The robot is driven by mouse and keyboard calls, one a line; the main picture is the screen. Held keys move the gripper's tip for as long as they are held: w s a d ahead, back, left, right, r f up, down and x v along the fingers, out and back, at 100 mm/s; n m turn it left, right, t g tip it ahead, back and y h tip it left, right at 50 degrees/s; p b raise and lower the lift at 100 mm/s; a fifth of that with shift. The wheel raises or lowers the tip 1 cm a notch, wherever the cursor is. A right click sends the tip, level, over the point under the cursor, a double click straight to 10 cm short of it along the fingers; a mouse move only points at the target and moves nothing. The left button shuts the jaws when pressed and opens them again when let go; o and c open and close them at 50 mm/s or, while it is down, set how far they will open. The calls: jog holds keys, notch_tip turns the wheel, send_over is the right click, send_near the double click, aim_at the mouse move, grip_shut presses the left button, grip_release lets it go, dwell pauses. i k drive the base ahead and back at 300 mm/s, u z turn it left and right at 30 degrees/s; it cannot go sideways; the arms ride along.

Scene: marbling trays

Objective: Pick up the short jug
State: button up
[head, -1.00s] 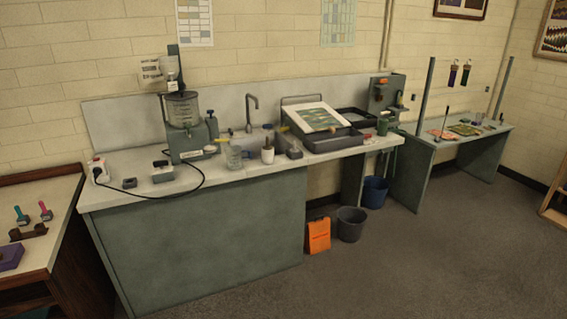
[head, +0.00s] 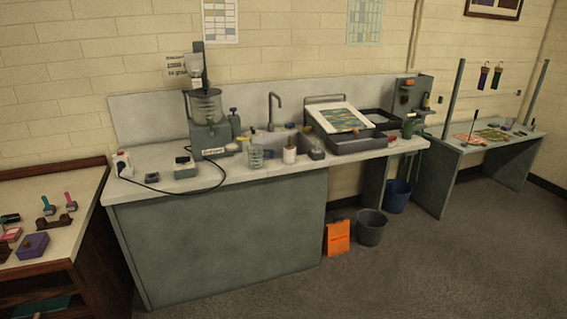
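A short clear jug (head: 255,157) stands upright on the light counter (head: 225,182), near its front edge. It is between the grey mixing machine and a white pot. My gripper is not in view, and nothing touches the jug in the head view.
The mixing machine (head: 207,125) stands behind and left of the jug, with a black cable looping across the counter. A white pot (head: 289,155) stands to the right. A grey bucket (head: 370,228) and an orange item (head: 337,238) are on the floor. The floor in front is clear.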

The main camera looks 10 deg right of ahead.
aim_at(255, 151)
jog(key=i, duration=1)
